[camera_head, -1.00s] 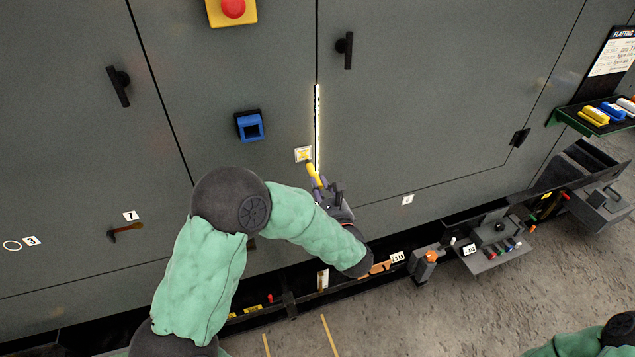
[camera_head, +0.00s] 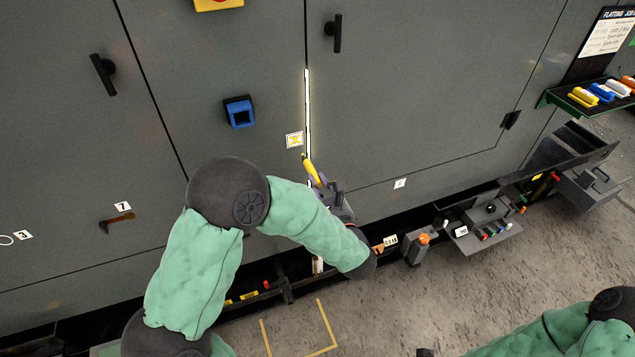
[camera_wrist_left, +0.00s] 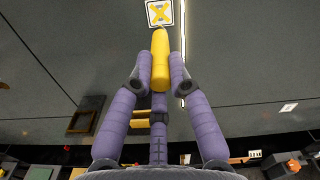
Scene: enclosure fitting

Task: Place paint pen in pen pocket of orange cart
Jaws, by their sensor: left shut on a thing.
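My left gripper (camera_head: 320,190) is shut on a yellow paint pen (camera_head: 313,173), in front of the grey cabinet wall. In the left wrist view the pen (camera_wrist_left: 160,62) stands between the purple fingers, its thin tip pointing up at a white square label with a yellow mark (camera_wrist_left: 159,12). This label (camera_head: 294,140) is on the cabinet, just above and left of the pen tip in the head view. The tip appears apart from the wall. No orange cart or pen pocket can be made out. My right sleeve enters at the lower right; its gripper is not clearly seen.
A green-edged shelf (camera_head: 555,98) with coloured markers is at the right. A low grey tray (camera_head: 495,247) and an orange-topped post (camera_head: 424,239) stand along the cabinet foot. Yellow lines (camera_head: 265,335) mark the floor, which is clear at the lower middle.

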